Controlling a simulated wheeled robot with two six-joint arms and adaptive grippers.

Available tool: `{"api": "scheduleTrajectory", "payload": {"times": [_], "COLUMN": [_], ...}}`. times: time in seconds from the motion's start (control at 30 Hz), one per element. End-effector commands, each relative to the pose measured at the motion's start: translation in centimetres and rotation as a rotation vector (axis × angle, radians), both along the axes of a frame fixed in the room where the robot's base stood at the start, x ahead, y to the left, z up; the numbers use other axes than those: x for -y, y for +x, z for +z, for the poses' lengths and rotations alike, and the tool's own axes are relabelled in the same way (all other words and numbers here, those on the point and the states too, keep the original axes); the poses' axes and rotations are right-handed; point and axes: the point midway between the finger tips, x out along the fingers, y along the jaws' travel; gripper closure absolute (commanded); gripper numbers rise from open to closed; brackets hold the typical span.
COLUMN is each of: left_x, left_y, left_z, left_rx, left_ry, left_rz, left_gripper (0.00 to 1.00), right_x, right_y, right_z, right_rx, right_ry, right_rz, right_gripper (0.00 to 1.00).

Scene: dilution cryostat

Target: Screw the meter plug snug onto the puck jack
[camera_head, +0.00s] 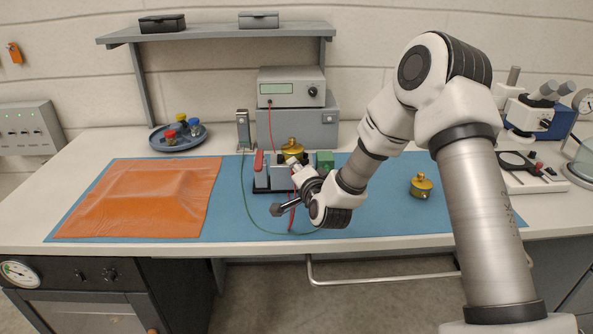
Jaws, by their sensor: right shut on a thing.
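My right gripper (299,171) reaches in from the right to the small fixture (262,176) in the middle of the blue mat. It is shut on what seems to be the meter plug, which is mostly hidden by the fingers and wrist. A gold puck (291,147) sits at the fixture, just beyond the fingertips. The puck jack is too small and covered to make out, so I cannot tell how the plug sits on it. A red lead (271,125) hangs from the meter (291,88), and red cable also shows below the gripper. My left gripper is not in view.
A second gold puck (421,186) stands on the blue mat (390,215) at right. An orange cloth (140,197) covers the mat's left part. A green cable loops across the mat. A dish with coloured pieces (160,139) stands behind. A microscope (530,115) is far right.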

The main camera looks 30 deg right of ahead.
Motion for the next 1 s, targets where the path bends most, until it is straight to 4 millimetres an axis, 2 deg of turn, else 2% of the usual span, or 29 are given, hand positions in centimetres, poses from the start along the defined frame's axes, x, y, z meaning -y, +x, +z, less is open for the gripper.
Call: {"api": "scheduleTrajectory", "payload": {"times": [0.03,1.0], "left_x": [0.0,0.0], "left_y": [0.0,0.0], "left_z": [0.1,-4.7], "left_rx": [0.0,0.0], "left_ry": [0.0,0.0], "left_rz": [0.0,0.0], "left_gripper": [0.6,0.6], "right_x": [0.2,0.3], "right_y": [0.3,0.2], "right_z": [0.8,0.4], "right_rx": [0.02,0.152], "right_ry": [-0.005,0.213], "right_rz": [-0.006,-0.004], "right_gripper": [1.0,1.0]}}
